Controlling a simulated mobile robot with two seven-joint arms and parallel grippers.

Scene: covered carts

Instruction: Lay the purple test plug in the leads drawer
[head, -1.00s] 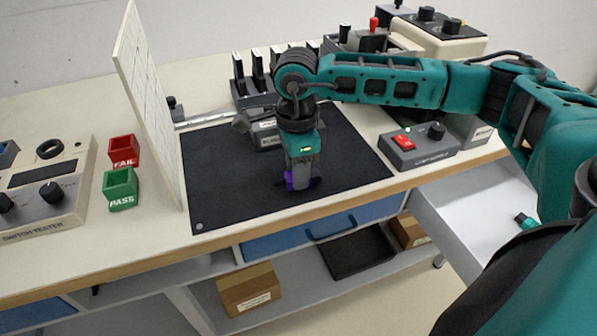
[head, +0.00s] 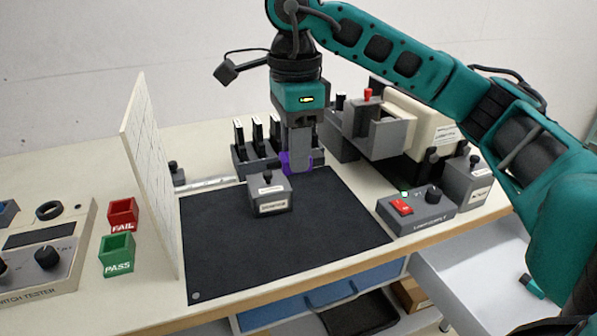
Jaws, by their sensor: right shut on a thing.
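My right gripper (head: 297,172) points down above the back part of the black mat, shut on the purple test plug (head: 286,163). Only purple edges of the plug show around the fingers; the rest is hidden. The plug appears raised above the mat, behind and right of a small grey labelled box (head: 269,195). An open, pale grey drawer (head: 455,265) stands out below the bench at right; no label on it can be read, so I cannot tell if it is the leads drawer. My left gripper is not in view.
A grey box with a red switch (head: 415,212) sits at the mat's right edge. A rack with black items (head: 240,155) stands behind the mat. A white upright panel (head: 150,180) borders the mat at left, beside the red FAIL bin (head: 122,214) and green PASS bin (head: 116,254).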

